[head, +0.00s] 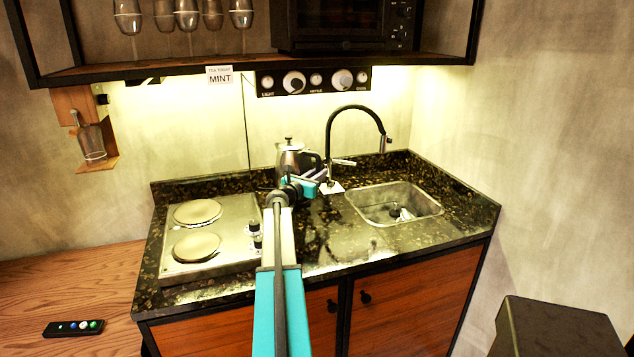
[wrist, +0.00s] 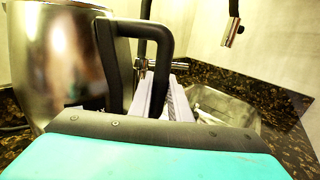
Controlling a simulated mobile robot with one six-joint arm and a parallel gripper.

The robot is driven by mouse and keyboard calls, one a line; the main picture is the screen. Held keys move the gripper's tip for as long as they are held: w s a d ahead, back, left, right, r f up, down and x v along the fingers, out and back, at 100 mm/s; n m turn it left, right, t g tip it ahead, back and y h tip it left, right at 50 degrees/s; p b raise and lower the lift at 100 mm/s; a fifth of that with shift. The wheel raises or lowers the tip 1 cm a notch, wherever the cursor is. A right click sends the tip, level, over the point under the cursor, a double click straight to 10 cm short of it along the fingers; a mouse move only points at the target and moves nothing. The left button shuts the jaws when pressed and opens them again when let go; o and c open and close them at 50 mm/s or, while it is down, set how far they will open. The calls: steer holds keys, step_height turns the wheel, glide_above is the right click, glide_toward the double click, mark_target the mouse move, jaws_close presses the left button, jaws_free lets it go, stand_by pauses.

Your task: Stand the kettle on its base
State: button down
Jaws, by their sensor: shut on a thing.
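The kettle (head: 289,160) is a shiny steel pot with a lid knob and a black handle, upright at the back of the dark stone counter, between the hob and the sink. It fills the left of the wrist view (wrist: 65,60). My gripper (head: 311,187) is at the kettle's right side. In the wrist view its pale fingers (wrist: 168,100) are shut on the lower part of the black handle (wrist: 163,40). The kettle's underside is hidden by my arm and gripper, so I cannot tell what it rests on. I cannot make out the base.
A black tap (head: 352,108) arches just right of the kettle, beside the steel sink (head: 392,212). A two-plate hob (head: 228,262) lies to the left. A shelf with a microwave (head: 343,24) hangs above.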

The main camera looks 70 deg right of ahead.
steer(key=shift+w+d+f+p, duration=0.1)
steer(key=shift+d+f+p, duration=0.1)
steer(key=shift+f, duration=0.3)
steer(key=shift+w+d+f+p, duration=0.1)
steer(key=shift+w+d+f, duration=0.1)
steer(key=shift+f, duration=0.3)
steer(key=shift+w+d+f+p, duration=0.1)
steer(key=shift+d+f+p, duration=0.1)
steer(key=shift+f, duration=0.3)
steer(key=c, duration=2.1)
jaws_free()
steer(key=shift+f, duration=0.2)
steer(key=o, duration=0.4)
steer(key=shift+s+r, duration=0.1)
steer(key=shift+o, duration=0.2)
